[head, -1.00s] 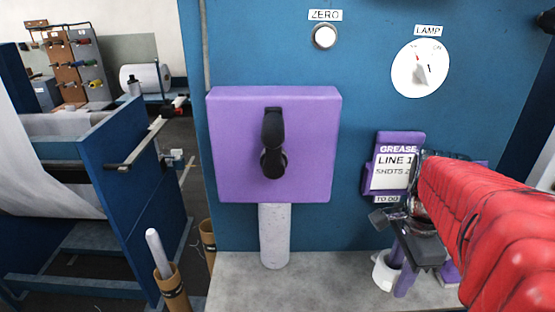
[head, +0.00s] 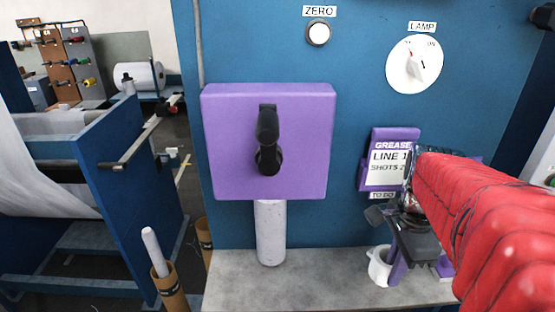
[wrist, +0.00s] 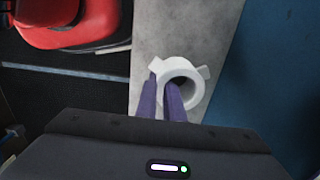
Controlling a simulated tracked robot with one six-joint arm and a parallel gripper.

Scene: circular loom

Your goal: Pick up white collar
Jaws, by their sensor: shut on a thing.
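The white collar (wrist: 187,99) is a short thick ring with small tabs on its rim. In the wrist view it is under my gripper (wrist: 161,86), over the grey ledge. My gripper's two purple fingers are shut on its left wall, one finger inside the hole and one outside. In the head view the collar (head: 377,268) shows low at the right, just left of my gripper's purple fingers (head: 397,268). Whether it rests on the ledge or hangs just above it is hard to tell.
The grey ledge (head: 310,285) is bare left of the collar. A blue panel (head: 350,110) stands behind it, with a purple box (head: 300,175) above a white post (head: 270,235). A grease card holder (head: 376,185) is close behind my arm. Cardboard tubes (head: 172,292) stand at the left.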

